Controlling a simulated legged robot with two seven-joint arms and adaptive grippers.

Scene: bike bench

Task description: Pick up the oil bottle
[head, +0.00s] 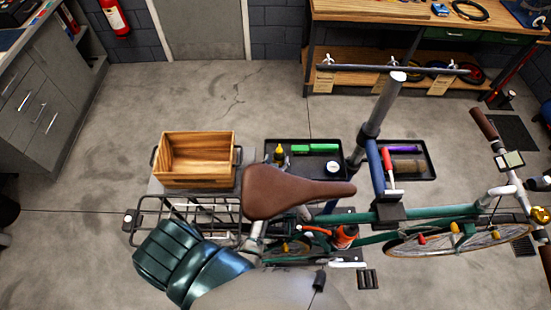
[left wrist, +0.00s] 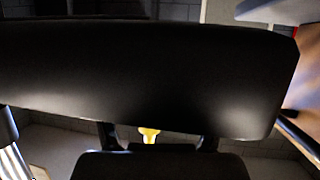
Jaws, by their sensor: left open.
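The oil bottle (head: 279,152) is small and yellow with a dark top. It stands at the left end of the left black tray (head: 318,174), just beyond the bike saddle. In the left wrist view a yellow thing that looks like the bottle (left wrist: 150,135) shows between the dark fingers of my left gripper (left wrist: 157,138). That gripper is open and empty; I cannot tell how far its fingers are from the bottle. In the head view I cannot clearly pick it out near the saddle. My right gripper is not in view.
The brown saddle (head: 290,192) and green bike frame (head: 440,217) lie in front of the trays. A wooden crate (head: 198,182) is left of the bottle. Green items (head: 322,147) and a white round tin (head: 333,168) share its tray. The stand post (head: 377,105) rises to the right.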

